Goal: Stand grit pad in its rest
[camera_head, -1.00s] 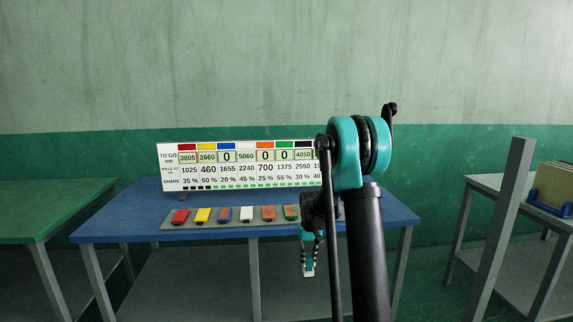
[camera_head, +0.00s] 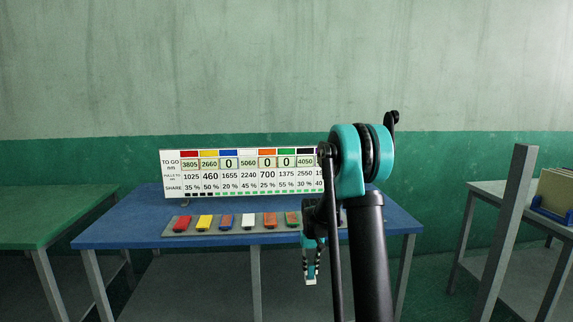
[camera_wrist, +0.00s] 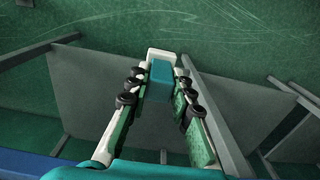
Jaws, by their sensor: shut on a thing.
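My gripper (camera_head: 310,279) hangs pointing down in front of the blue table, below the level of its top. In the wrist view its two fingers (camera_wrist: 160,82) are shut on a small block with a teal face and a white end, apparently the grit pad (camera_wrist: 161,72). The pad is clear of any surface. A long grey tray (camera_head: 168,233) lies along the front of the blue table with several coloured pads in a row. I cannot tell which place is the pad's rest.
A sign board (camera_head: 172,188) with numbers stands behind the tray on the blue table (camera_head: 120,232). A green table (camera_head: 45,215) is at left. At right are a grey post (camera_head: 508,230) and a grey table with tan boards in a blue holder (camera_head: 552,214).

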